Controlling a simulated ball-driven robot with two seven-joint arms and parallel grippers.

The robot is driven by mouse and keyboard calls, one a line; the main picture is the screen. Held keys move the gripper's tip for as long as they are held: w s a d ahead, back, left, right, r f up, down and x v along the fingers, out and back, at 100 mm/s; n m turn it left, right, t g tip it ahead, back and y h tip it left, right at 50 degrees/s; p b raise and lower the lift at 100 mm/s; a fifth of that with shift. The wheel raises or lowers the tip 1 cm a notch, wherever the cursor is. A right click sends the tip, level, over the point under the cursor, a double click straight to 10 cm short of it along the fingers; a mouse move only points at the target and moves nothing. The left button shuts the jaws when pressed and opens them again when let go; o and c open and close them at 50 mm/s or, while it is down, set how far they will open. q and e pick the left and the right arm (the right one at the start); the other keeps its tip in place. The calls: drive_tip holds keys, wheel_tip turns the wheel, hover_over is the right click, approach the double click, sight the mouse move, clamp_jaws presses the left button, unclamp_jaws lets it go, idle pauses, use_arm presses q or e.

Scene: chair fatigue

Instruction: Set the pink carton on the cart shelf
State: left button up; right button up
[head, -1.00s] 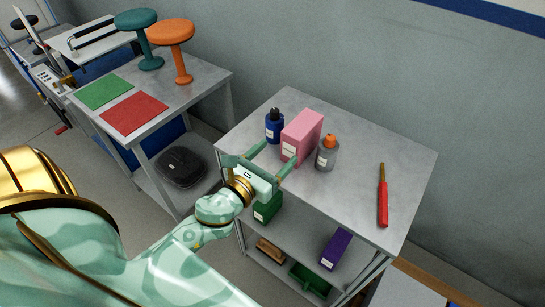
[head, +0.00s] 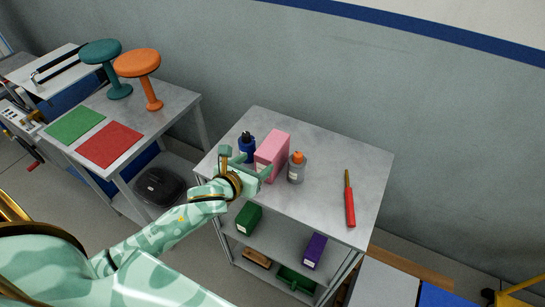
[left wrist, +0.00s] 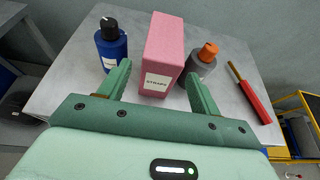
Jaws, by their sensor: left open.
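The pink carton (head: 273,152) stands upright on the top of the grey cart (head: 327,150). In the left wrist view the carton (left wrist: 163,50) shows a white label reading "STRAPS". My left gripper (head: 246,163) is open and empty, close in front of the carton. In the left wrist view its two fingers (left wrist: 157,84) point toward the carton, one toward each side. The carton's lower part is partly hidden by the gripper in the head view. The cart's middle shelf (head: 275,243) holds a green box (head: 249,218) and a purple box (head: 314,251). My right gripper is out of view.
A blue bottle (head: 247,148) stands close left of the carton, and a grey bottle with an orange cap (head: 297,168) close right. A red-handled tool (head: 350,203) lies farther right on the top. A table (head: 176,110) with two stools stands to the left.

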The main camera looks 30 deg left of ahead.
sight(269, 152)
use_arm(q)
drive_tip(key=x, duration=0.2)
drive_tip(key=b+x, duration=0.1)
drive_tip(key=x, duration=0.5)
drive_tip(key=shift+w+d+r, duration=0.2)
drive_tip(key=shift+d, duration=0.05)
drive_tip(key=shift+s, duration=0.1)
drive_tip(key=shift+r, duration=0.1)
drive_tip(key=c, duration=0.9)
drive_tip(key=shift+c, duration=0.9)
drive_tip(key=shift+r, duration=0.15)
